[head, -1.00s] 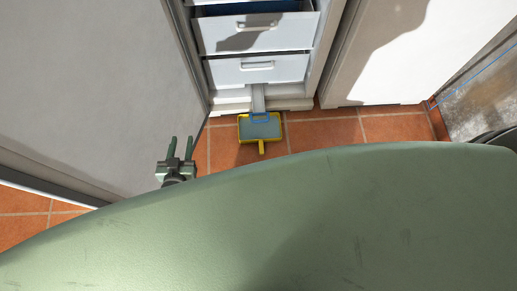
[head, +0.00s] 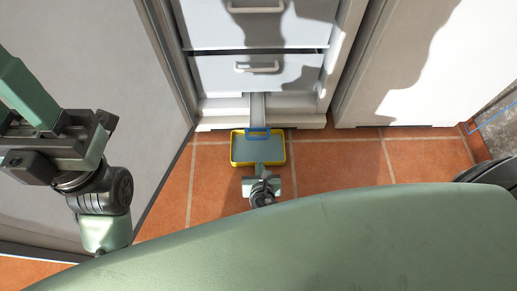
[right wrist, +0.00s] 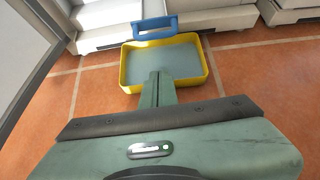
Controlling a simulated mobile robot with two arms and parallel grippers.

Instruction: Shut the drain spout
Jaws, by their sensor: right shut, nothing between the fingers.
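The drain spout (head: 257,106) is a grey channel sticking out from the base of the white cabinet, below the drawers. Its blue end (head: 257,133) is over the far edge of a yellow tray (head: 234,151) on the floor. The blue end also shows in the right wrist view (right wrist: 155,25). My right gripper (head: 261,168) is shut and empty at the tray's near side, its fingers pointing toward the spout, apart from the blue end. My left gripper (head: 12,100) is at the far left, its fingers apart, its tips partly out of view.
The tray holds a grey, water-like surface. White drawers (head: 257,72) stand above the spout. An open grey door (head: 75,60) fills the left, and another white cabinet (head: 435,70) stands right. Orange tiles (head: 345,165) are clear to the tray's right.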

